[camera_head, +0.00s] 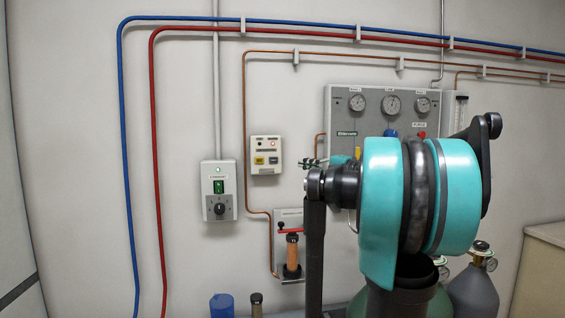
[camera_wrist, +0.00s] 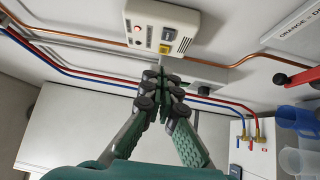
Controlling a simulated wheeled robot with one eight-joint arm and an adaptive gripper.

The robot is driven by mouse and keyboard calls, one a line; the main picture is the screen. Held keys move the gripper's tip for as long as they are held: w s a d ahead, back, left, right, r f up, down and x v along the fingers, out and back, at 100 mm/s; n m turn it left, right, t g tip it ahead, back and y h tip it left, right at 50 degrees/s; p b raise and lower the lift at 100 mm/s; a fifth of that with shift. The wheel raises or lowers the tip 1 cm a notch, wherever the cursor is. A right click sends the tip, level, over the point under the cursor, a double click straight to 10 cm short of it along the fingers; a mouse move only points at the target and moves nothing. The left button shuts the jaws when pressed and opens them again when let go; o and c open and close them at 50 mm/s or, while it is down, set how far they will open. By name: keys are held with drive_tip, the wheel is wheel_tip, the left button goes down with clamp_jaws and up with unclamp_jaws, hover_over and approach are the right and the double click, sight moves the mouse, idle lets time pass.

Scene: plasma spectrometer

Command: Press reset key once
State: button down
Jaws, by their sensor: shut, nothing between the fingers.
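A cream control box (camera_head: 266,168) is on the wall, with small lamps on top, a yellow key (camera_head: 259,160) at lower left and a dark-framed key (camera_head: 273,160) at lower right. Their labels are too small to read, so I cannot tell which is reset. In the wrist view the box (camera_wrist: 185,18) is at the top, with a lit red lamp (camera_wrist: 137,29) and the yellow key (camera_wrist: 165,48). My gripper (camera_wrist: 163,76) is shut and empty, its tips just below the box in that picture. In the head view the fingers (camera_head: 313,162) show right of the box, apart from it.
A grey switch box (camera_head: 219,190) with a green lamp and knob is left of the control box. A gauge panel (camera_head: 340,105) is partly behind my arm. Copper, red and blue pipes run along the wall. Gas cylinders (camera_head: 474,290) stand at lower right.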

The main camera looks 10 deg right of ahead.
drive_tip(key=shift+s+f+n+g, duration=0.15)
drive_tip(key=shift+s+n+g, duration=0.15)
drive_tip(key=shift+n+g, duration=0.1)
approach(271, 160)
drive_tip(key=s+a+x, duration=0.1)
drive_tip(key=x, duration=0.4)
drive_tip(key=shift+w+d, duration=0.25)
drive_tip(key=shift+w, duration=0.55)
